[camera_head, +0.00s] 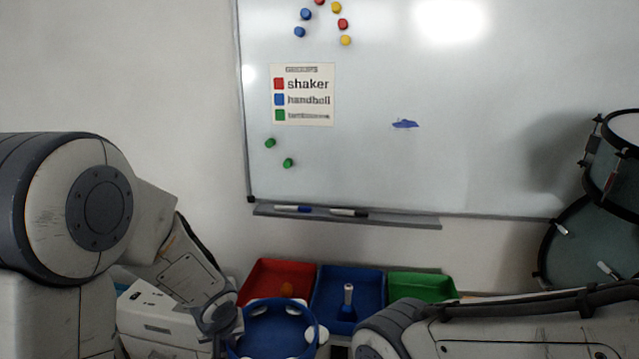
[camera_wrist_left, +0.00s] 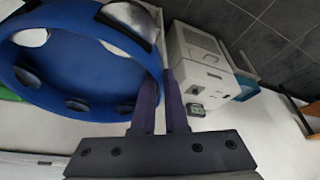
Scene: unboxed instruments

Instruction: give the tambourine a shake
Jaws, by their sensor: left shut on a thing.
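The tambourine (camera_head: 272,306) is a blue ring with pale metal jingles, held low in the middle of the head view, in front of the red and blue trays. It fills the upper left of the left wrist view (camera_wrist_left: 95,65). My left gripper (camera_head: 226,326) is at its left side in the head view. In the left wrist view the two dark fingers (camera_wrist_left: 162,102) are shut on the tambourine's rim. My right arm crosses the lower right of the head view, and its gripper is not in view.
A red tray (camera_head: 250,290) holds an orange shaker-like item (camera_head: 287,289). A blue tray (camera_head: 372,284) holds a handbell (camera_head: 348,300). A green tray (camera_head: 425,287) stands right of them. A white boxy device (camera_head: 155,326) is at left. Drums (camera_head: 585,245) stand at right, a whiteboard (camera_head: 480,130) behind.

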